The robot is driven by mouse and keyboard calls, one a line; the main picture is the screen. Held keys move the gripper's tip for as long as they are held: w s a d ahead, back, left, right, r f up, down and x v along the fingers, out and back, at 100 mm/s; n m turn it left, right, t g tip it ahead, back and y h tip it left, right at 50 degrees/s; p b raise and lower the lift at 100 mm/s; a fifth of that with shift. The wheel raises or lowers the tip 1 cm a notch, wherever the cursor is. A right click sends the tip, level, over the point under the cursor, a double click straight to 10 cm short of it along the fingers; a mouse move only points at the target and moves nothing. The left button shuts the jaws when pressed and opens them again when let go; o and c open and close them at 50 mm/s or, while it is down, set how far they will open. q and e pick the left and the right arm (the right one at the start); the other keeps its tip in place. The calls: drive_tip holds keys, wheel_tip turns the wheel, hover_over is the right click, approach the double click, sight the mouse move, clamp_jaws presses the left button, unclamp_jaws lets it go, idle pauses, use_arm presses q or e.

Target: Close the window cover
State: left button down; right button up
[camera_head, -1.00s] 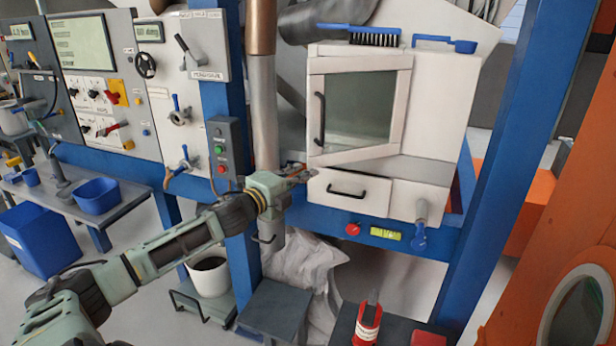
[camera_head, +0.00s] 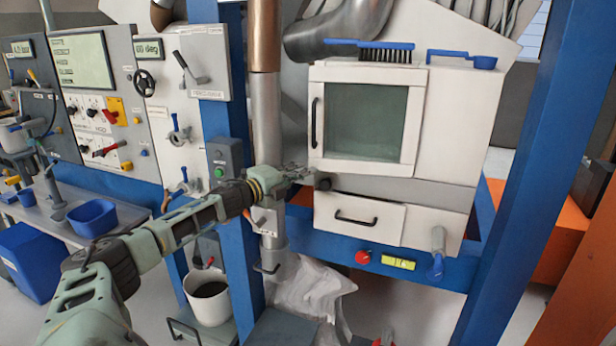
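The window cover (camera_head: 366,168) is a white-framed glass door on the front of a white box (camera_head: 468,130). Its dark upright handle (camera_head: 314,122) is on the left side. The frame looks level with the box front; I cannot tell if it is fully shut. My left gripper (camera_head: 303,173) is by the cover's lower left corner, below the handle. Its fingers are small and blurred against the background, so I cannot tell whether they are open or touch the cover. No held object shows. My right gripper is out of view.
A drawer (camera_head: 359,220) with a black handle is below the cover. A brush (camera_head: 385,52) and a blue scoop (camera_head: 463,59) lie on the box. A metal pipe (camera_head: 265,120) and blue posts (camera_head: 517,170) flank the box. A white bucket (camera_head: 208,295) stands lower left.

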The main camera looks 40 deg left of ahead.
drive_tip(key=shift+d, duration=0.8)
